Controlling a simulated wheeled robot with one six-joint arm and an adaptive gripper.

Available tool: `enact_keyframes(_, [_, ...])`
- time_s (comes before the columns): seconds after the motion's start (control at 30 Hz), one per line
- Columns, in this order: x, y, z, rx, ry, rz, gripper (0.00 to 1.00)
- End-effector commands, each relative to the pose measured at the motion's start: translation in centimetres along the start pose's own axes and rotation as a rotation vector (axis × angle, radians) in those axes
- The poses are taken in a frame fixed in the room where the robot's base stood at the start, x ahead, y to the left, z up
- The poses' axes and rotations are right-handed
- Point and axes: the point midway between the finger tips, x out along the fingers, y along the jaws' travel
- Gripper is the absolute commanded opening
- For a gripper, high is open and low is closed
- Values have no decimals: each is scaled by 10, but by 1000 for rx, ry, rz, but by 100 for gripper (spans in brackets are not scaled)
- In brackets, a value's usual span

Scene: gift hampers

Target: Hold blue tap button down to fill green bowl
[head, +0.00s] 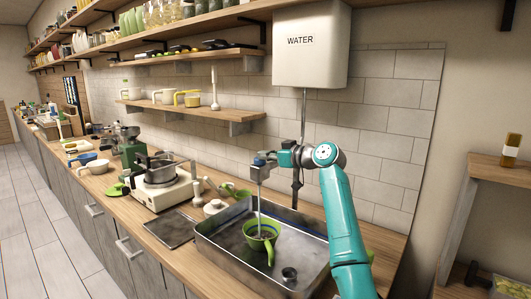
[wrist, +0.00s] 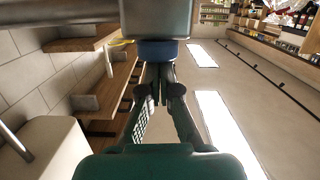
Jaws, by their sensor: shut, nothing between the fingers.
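The green bowl (head: 261,232) with a handle stands in the metal sink tray under the tap (head: 262,170). A thin stream of water falls from the tap into the bowl, and dark contents show inside it. The blue tap button (wrist: 157,50) sits on the underside of the grey tap body in the wrist picture. My gripper (wrist: 158,75) is shut with nothing between its fingers, and its fingertips are at the button and look to touch it. In the head view my gripper (head: 272,157) is beside the tap, small and partly merged with it.
The metal sink tray (head: 215,240) also holds a small dark round piece (head: 289,273). A white water tank (head: 310,50) hangs above on the tiled wall. A stove with a pot (head: 158,168) stands to the left on the counter. A wooden shelf (head: 500,175) stands at right.

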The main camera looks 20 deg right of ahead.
Motion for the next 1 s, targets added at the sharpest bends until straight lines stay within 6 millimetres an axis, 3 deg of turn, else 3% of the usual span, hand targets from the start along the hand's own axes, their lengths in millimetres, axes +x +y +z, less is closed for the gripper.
enact_keyframes(1.0, [2,0,10,7,-16,-3,0])
